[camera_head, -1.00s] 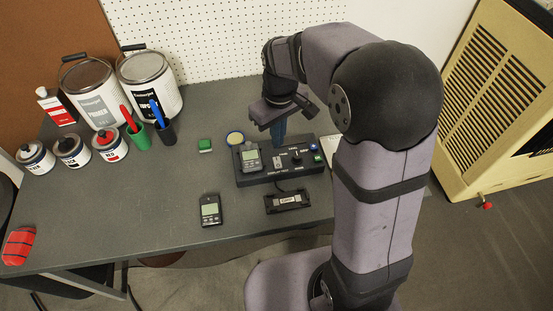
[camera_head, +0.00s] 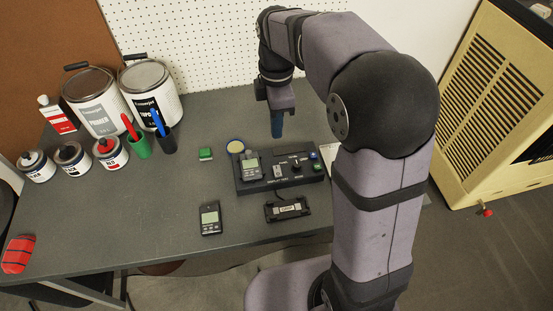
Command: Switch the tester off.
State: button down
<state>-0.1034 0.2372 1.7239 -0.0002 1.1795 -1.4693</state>
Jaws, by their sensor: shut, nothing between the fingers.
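The tester (camera_head: 262,185) is a dark box on the right part of the grey table. Its top carries a grey handheld meter (camera_head: 251,165) at the left, a small light switch (camera_head: 278,171), a knob (camera_head: 295,163) and a blue button (camera_head: 314,156) at the right. The switch's position is too small to tell. My gripper (camera_head: 276,136) points down with blue fingers, shut and empty, just behind the tester's back edge as seen here. I cannot tell its exact height; no contact shows.
A second handheld meter (camera_head: 210,217) and a black cable-linked block (camera_head: 287,208) lie in front of the tester. Paint cans (camera_head: 151,88) and pen cups (camera_head: 139,146) stand further left.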

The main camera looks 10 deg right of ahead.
aim_at(278, 172)
dwell(0.3)
notch_tip(278, 172, down, 14)
jog(key=shift+f, duration=0.1)
dwell(0.7)
jog(key=shift+f+p, duration=0.15)
jog(key=shift+p, duration=0.15)
jog(key=shift+s, duration=0.2)
jog(key=shift+s+r+p, duration=0.2)
jog(key=shift+s+p, duration=0.1)
jog(key=shift+s, duration=0.25)
jog(key=shift+r, duration=0.1)
dwell(0.3)
jog(key=shift+r+p, duration=0.8)
jog(key=shift+p, duration=0.1)
notch_tip(278, 172, up, 12)
jog(key=p, duration=0.1)
